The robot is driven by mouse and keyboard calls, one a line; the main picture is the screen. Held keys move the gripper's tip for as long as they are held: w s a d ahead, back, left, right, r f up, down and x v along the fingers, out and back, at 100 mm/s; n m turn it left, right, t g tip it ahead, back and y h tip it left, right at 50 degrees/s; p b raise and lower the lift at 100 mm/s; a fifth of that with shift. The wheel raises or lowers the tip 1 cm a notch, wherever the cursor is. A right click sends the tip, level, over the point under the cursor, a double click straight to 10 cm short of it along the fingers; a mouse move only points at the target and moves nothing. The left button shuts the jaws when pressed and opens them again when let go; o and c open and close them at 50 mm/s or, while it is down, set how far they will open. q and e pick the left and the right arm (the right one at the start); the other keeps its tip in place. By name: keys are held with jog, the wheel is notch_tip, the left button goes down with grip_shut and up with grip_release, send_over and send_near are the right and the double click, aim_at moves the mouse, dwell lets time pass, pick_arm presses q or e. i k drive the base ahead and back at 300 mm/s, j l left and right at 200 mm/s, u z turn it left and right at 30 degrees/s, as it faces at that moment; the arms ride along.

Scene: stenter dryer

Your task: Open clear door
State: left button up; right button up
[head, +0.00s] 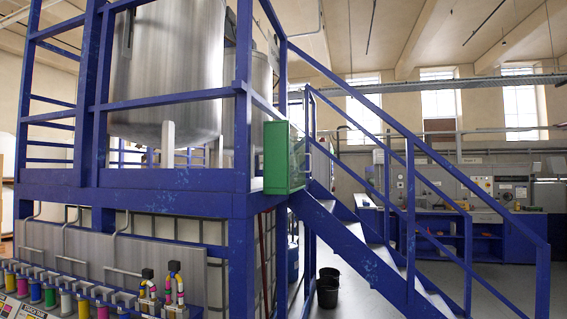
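A green box (276,157) is mounted at the corner of the blue platform, beside the top of the stairs. Its solid green side faces me. Its right-hand face (297,158), seen at a steep angle, looks glassy within a green frame and may be the clear door. I cannot make out a handle, or tell for certain whether this face is open or shut. Neither of my grippers is in view.
Blue stairs (372,262) with railings descend to the right below the box. Steel tanks (168,75) stand on the platform. Colored bottles (67,302) and pumps line the lower left. Grey floor (500,286) is open at right.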

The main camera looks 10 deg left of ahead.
aim_at(299, 137)
jog(key=l+u, duration=0.2)
jog(key=l, duration=0.15)
jog(key=i+l, duration=0.1)
jog(key=l, duration=0.35)
jog(key=i+l, duration=0.1)
jog(key=l, duration=0.3)
jog(key=i+l, duration=0.15)
jog(key=l, duration=0.3)
jog(key=i+l, duration=0.2)
jog(key=l, duration=0.15)
jog(key=i+l, duration=0.15)
jog(key=l, duration=0.2)
jog(key=i+l+u, duration=0.1)
jog(key=l, duration=0.25)
jog(key=i+l, duration=0.55)
jog(key=i, duration=0.15)
jog(key=i+l, duration=0.1)
jog(key=i, duration=0.25)
jog(key=i+u, duration=0.1)
jog(key=i, duration=0.3)
jog(key=l, duration=0.1)
